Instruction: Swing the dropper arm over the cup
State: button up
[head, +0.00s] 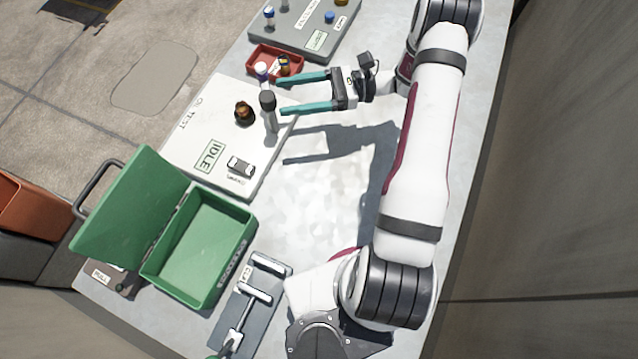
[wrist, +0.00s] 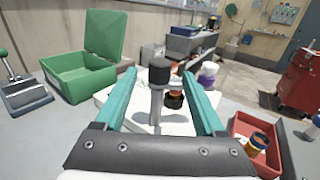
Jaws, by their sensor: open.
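A grey post with a dark round knob (head: 267,98) stands on the white test board (head: 215,105). I cannot clearly make out a dropper arm reaching out from it. A small amber-brown cup (head: 244,112) sits on the board just left of the post. In the wrist view the cup (wrist: 174,100) shows partly behind the post. My gripper (head: 280,96) is open, with its teal fingers pointing at the post. In the wrist view the knob (wrist: 160,70) appears between the fingertips (wrist: 159,76). The gripper looks empty, and I cannot tell whether a finger touches the post.
The board carries an IDLE label (head: 209,156) and a small switch (head: 240,166). A red tray (head: 258,55) with small bottles stands close beyond my fingers. An open green box (head: 205,245) and a lever device (head: 245,310) stand nearer. The table's middle is clear.

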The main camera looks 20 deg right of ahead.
jog(key=s+d, duration=0.1)
jog(key=d, duration=0.6)
jog(key=s+a+r+n+g+h, duration=0.7)
jog(key=s+a+r+n+h, duration=0.1)
jog(key=s+a+r, duration=0.25)
jog(key=s+n+t+h, duration=0.3)
jog(key=s+n+h, duration=0.3)
jog(key=s, duration=0.7)
jog(key=shift+s+a+n+h, duration=0.25)
jog(key=shift+n+h, duration=0.05)
jog(key=shift+h, duration=0.6)
